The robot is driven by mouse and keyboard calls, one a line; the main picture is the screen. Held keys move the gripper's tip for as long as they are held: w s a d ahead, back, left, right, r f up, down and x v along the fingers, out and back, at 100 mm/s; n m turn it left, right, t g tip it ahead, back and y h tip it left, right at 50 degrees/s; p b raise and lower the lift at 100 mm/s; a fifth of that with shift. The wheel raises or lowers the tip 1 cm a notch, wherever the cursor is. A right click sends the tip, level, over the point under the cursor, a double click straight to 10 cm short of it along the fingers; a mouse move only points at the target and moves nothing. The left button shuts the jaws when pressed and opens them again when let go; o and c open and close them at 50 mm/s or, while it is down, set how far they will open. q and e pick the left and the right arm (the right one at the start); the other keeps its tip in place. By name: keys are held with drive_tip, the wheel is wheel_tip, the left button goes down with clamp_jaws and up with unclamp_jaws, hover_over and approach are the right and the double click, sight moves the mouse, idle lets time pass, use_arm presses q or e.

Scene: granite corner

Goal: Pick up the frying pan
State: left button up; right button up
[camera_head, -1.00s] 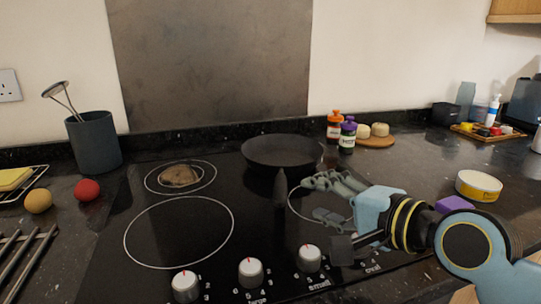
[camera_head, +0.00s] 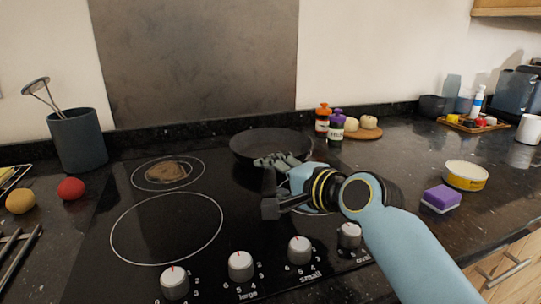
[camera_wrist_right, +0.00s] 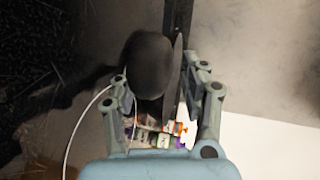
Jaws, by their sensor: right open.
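The black frying pan (camera_head: 271,143) sits on the back of the black glass hob, right of the middle, with its handle pointing toward me. My right gripper (camera_head: 266,185) comes in from the right, low over the hob, in front of the pan. It is open, its fingers on the far and near sides of the upright-looking dark handle, which is partly hidden. In the right wrist view, a dark rounded shape and a thin dark strip show between the spread fingers (camera_wrist_right: 165,90); I cannot tell whether they touch. My left gripper is not in view.
A brown patty-like item (camera_head: 168,172) lies on the back left ring. Control knobs (camera_head: 240,266) line the hob's front. Spice jars (camera_head: 336,126) stand behind right. A purple sponge (camera_head: 441,198) and a yellow-and-white tin (camera_head: 466,175) lie right. The large left ring is clear.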

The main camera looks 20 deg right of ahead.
clamp_jaws()
drive_tip(key=shift+r, duration=0.1)
idle(0.4)
